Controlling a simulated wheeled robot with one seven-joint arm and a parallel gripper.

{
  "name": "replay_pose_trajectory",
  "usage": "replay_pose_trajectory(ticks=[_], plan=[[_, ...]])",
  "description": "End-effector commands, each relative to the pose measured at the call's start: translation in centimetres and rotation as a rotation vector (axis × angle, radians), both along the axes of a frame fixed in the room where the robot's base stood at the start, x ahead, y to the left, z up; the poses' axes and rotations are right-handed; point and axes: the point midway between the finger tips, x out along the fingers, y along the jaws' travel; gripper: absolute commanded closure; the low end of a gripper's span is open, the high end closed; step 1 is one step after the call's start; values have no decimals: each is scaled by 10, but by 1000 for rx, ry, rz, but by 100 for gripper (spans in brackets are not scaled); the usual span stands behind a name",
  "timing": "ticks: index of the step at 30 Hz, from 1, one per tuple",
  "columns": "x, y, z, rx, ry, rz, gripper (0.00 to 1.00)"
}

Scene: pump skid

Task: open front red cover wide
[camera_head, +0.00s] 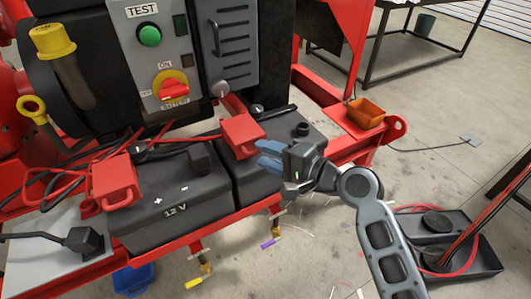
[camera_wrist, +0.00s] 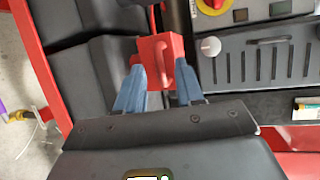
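Two red covers with loop handles sit on the black batteries. One red cover (camera_head: 115,182) is at the left on the battery marked 12 V. The other red cover (camera_head: 241,136) is to its right, on the second battery, and looks down. My gripper (camera_head: 264,155) is just right of this second cover, its blue fingers pointing at it. In the wrist view the fingers (camera_wrist: 158,88) are apart, with the red cover (camera_wrist: 153,48) and its handle showing between and beyond their tips. I cannot tell whether they touch it.
A grey panel (camera_head: 168,50) with a green TEST button and red rotary switch stands behind the batteries. Red cables run between the covers. An orange bin (camera_head: 366,112) sits on the red frame at right. A black tray (camera_head: 475,255) lies on the floor.

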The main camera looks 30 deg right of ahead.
Motion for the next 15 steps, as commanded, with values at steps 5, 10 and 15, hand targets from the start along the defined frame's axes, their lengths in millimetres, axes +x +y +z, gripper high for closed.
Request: replay_pose_trajectory(ticks=[5, 10, 15], plan=[[9, 4, -2, -2, -1, 0, 63], [9, 4, -2, -2, 0, 0, 63], [9, 4, -2, -2, 0, 0, 73]])
